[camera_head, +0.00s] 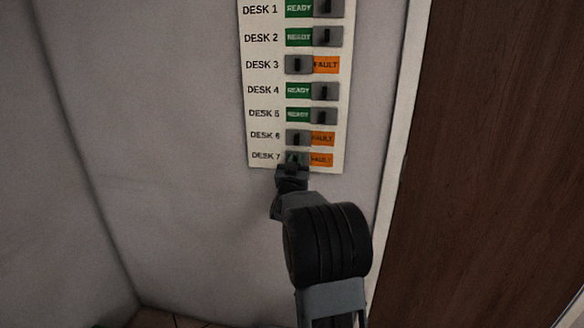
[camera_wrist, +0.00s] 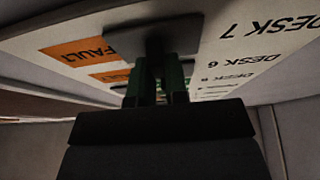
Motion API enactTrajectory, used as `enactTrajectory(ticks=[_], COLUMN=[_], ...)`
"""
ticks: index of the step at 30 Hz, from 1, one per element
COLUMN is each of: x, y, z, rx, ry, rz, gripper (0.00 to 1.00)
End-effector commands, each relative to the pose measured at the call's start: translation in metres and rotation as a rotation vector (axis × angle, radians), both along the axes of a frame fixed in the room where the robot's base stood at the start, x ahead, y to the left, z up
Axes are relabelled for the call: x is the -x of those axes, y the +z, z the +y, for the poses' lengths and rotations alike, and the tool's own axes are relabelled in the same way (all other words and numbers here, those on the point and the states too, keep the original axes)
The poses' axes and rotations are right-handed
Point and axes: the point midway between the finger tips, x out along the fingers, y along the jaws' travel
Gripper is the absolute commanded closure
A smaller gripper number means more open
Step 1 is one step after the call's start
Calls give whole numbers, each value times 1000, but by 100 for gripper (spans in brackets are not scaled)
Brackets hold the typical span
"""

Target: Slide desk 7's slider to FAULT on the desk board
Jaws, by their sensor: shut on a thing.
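The desk board (camera_head: 262,100) is a white panel on the wall in the head view. Desk 7's slider (camera_head: 302,156) is a grey plate with an upright tab in the bottom row, at the left end of its track. The orange FAULT label (camera_head: 321,160) shows to its right. My gripper (camera_head: 291,168) reaches it from below. In the wrist view my gripper (camera_wrist: 160,88) is shut on the tab of the grey slider (camera_wrist: 185,34), with FAULT on the left and the DESK 7 lettering on the right. The fingers partly hide the tab.
Desk 6's slider (camera_head: 297,138) sits close above, at the left with FAULT showing. Desk 3's slider (camera_head: 298,65) is also left. Desks 1, 2, 4 and 5 show green READY. A brown door (camera_head: 490,160) with a pale frame stands right; bare wall (camera_head: 150,130) lies left.

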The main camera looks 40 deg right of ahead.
Motion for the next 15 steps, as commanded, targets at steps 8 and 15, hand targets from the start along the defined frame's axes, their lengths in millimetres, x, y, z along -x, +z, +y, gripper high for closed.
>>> enactTrajectory(ticks=[8, 15], x=[-3, -2], y=[1, 0], z=[4, 4], rx=[0, 0], ry=[9, 8], rz=[3, 2], gripper=[79, 60])
